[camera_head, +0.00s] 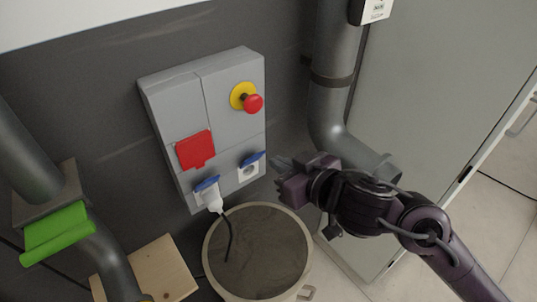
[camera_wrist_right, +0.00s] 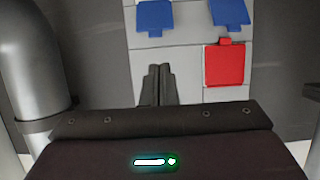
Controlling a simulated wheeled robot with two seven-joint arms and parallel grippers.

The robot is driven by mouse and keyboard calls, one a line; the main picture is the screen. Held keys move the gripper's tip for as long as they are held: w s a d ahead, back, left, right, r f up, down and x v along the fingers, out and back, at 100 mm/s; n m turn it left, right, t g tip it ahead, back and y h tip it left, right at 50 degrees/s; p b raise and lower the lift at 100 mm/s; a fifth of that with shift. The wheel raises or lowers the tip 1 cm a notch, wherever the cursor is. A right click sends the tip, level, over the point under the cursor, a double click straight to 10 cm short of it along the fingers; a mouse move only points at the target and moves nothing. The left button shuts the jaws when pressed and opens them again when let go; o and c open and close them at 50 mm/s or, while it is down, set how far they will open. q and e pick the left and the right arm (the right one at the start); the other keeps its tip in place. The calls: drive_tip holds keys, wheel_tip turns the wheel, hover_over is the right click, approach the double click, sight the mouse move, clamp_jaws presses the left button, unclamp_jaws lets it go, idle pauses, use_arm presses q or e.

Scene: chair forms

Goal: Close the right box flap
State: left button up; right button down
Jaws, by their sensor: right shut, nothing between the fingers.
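A grey box (camera_head: 226,139) is fixed to the dark wall. Its right blue flap (camera_head: 251,159) stands open, tilted out above a white socket (camera_head: 248,171). The flap also shows at the top of the right wrist view (camera_wrist_right: 155,17). The left blue flap (camera_head: 206,183) is raised above a white plug with a black cable. My right gripper (camera_head: 279,166) is shut and empty, just right of the box's lower right corner, close to the right flap but apparently apart from it. Its closed fingers also show in the right wrist view (camera_wrist_right: 156,86). My left gripper is out of view.
A red cover (camera_head: 195,150) and a red button on yellow (camera_head: 252,102) are on the box. A round bin (camera_head: 258,283) stands below. A grey pipe (camera_head: 331,105) and cabinet are at right. A wooden block and green-handled pipe are lower left.

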sight(253, 159)
drive_tip(key=x, duration=0.9)
drive_tip(key=shift+w+f, duration=0.1)
drive_tip(key=shift+w, duration=0.1)
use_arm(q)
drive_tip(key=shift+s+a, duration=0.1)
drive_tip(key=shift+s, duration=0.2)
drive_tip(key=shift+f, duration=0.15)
use_arm(e)
drive_tip(key=shift+f, duration=0.1)
